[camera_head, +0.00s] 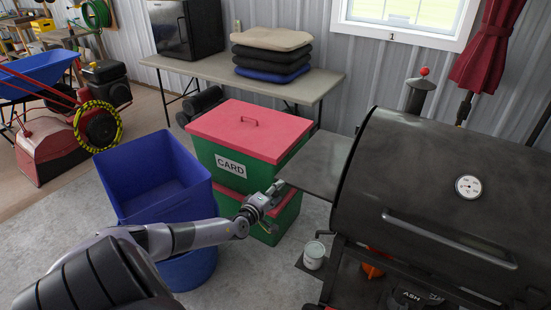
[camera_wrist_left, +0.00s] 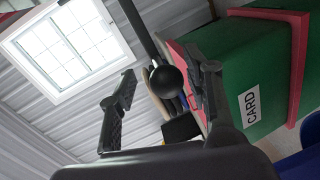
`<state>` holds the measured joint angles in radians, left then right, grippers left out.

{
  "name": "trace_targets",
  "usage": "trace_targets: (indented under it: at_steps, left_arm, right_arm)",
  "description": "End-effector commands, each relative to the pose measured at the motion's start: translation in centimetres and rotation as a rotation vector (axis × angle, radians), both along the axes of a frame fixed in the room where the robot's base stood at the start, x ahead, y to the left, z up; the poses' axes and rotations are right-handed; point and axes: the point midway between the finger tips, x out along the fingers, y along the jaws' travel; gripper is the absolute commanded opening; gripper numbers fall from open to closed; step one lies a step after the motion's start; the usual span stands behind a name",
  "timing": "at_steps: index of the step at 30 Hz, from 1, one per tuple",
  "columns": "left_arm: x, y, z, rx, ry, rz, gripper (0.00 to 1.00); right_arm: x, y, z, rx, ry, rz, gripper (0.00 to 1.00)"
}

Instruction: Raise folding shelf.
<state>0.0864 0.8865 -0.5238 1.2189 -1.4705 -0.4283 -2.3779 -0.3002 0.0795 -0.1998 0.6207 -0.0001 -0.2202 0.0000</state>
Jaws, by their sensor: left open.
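The folding shelf (camera_head: 318,163) is a flat dark grey panel at the left side of the black grill (camera_head: 430,195). It sticks out to the left from the grill and looks roughly level. My left gripper (camera_head: 276,188) is at the shelf's near left corner, just below its edge; contact cannot be told. In the left wrist view the gripper's two fingers (camera_wrist_left: 163,92) are spread apart. A black round knob (camera_wrist_left: 168,81) and a dark thin bar (camera_wrist_left: 140,27) show between and beyond them. My right gripper is not in view.
Green crates with red lids (camera_head: 240,130) stand behind my left gripper, left of the shelf. A blue bin (camera_head: 155,185) stands left of them. A white can (camera_head: 313,255) sits below the shelf. A table (camera_head: 310,88) with stacked cushions (camera_head: 272,55) is at the wall.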

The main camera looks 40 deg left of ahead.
Motion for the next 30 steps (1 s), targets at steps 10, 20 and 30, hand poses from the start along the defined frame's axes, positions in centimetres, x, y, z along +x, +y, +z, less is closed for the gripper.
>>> trace_targets:
  at_steps: [10,20,30]
  left_arm:
    - [-2.3,-0.6,0.1,0.000,0.006,-0.003,0.46]
    - [-8.4,-2.1,1.4,0.000,0.006,-0.003,0.46]
    - [-11.4,-2.8,2.2,0.000,0.001,-0.001,0.46]
  right_arm:
    - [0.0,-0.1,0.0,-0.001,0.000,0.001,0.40]
    - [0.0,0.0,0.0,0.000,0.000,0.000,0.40]
    - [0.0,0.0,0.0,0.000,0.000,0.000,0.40]
